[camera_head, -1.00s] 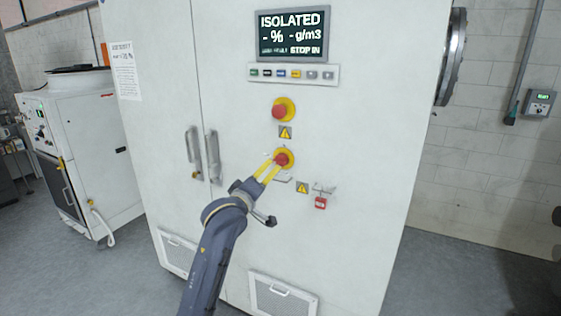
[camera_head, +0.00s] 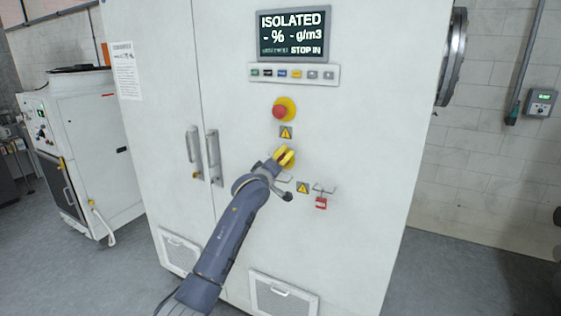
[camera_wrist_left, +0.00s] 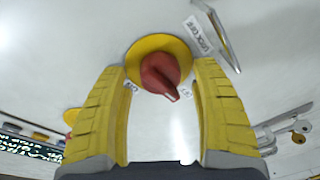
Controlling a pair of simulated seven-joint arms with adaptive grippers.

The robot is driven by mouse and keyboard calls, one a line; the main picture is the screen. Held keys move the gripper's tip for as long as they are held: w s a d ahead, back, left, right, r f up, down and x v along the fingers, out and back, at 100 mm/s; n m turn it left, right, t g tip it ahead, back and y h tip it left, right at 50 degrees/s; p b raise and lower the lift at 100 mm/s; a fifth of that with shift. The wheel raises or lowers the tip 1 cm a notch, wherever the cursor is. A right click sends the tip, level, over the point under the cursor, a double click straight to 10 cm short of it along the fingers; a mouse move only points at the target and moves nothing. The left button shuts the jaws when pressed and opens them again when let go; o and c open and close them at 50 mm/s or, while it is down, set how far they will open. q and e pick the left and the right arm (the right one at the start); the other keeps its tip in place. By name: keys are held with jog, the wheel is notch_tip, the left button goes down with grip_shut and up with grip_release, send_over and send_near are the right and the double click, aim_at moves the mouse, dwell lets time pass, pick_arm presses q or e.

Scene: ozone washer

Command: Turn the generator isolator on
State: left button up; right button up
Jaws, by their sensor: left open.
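The isolator is a red rotary handle (camera_wrist_left: 160,74) on a round yellow plate (camera_wrist_left: 158,45), with small labels beside it, in the left wrist view. My left gripper (camera_wrist_left: 163,88) is open, with one yellow finger on each side of the handle; I cannot tell whether either touches it. In the head view the left gripper (camera_head: 285,156) is at the lower yellow plate (camera_head: 292,166) and hides most of the handle. The display (camera_head: 293,35) on the white cabinet reads "ISOLATED". My right gripper is not in view.
A red emergency-stop button (camera_head: 280,111) sits above the isolator, with a row of small buttons (camera_head: 293,74) higher up. A red padlock (camera_head: 321,203) hangs at lower right. Door handles (camera_head: 213,157) project at left. A white machine (camera_head: 85,145) stands farther left.

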pick_arm(q)
jog(key=shift+w+d, duration=0.1)
jog(key=shift+w, duration=0.2)
jog(key=c, duration=1.3)
jog(key=shift+o, duration=0.2)
